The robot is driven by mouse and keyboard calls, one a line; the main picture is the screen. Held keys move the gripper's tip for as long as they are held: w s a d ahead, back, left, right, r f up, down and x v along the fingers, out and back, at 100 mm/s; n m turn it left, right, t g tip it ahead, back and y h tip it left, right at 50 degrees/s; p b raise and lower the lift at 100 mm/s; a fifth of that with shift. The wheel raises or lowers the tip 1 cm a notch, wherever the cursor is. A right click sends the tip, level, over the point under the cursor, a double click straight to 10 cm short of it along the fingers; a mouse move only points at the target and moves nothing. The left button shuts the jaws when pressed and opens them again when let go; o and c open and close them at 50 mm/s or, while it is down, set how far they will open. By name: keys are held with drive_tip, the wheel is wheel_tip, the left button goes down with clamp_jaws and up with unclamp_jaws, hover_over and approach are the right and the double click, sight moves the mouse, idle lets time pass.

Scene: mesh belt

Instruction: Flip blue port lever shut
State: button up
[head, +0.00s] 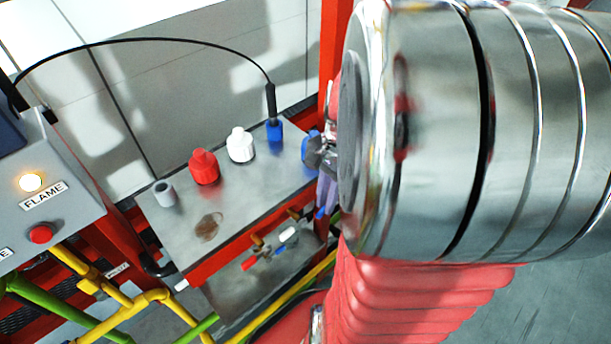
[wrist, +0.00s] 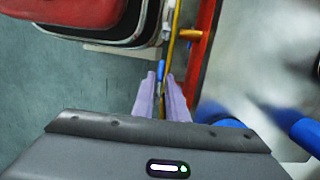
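My gripper (wrist: 161,78) shows in the wrist view as two pale purple fingers with a narrow gap between them. It is open. A small blue piece, likely the blue port lever (wrist: 161,70), lies in line with the gap at the fingertips; contact cannot be told. In the head view my gripper (head: 327,188) is mostly hidden behind my own arm, at the right end of the metal bench. A small blue tip (head: 320,213) shows just below the fingers. The lever's full shape and angle are hidden.
On the bench (head: 180,225) stand a grey fitting (head: 164,193), a red fitting (head: 204,167), a white fitting (head: 240,145) and a blue fitting with a black cable (head: 274,130). Red (head: 250,264) and white (head: 288,236) levers stick out at the front. Yellow pipes (head: 150,299) run below.

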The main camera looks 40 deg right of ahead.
drive_tip(key=o, duration=0.3)
drive_tip(key=shift+o, duration=0.2)
drive_tip(key=shift+r, duration=0.15)
wheel_tip(320, 180, up, 13)
drive_tip(key=d, duration=0.2)
drive_tip(key=shift+r, duration=0.2)
drive_tip(key=shift+a, duration=0.15)
drive_tip(key=w+a+n+t+h, duration=0.1)
drive_tip(key=a+n+t, duration=0.4)
drive_tip(key=a+n, duration=1.2)
drive_tip(key=w+a, duration=0.1)
drive_tip(key=a, duration=0.3)
drive_tip(key=shift+r+n+t+h, duration=0.15)
drive_tip(key=shift+n+t+h, duration=0.15)
drive_tip(key=shift+o, duration=0.5)
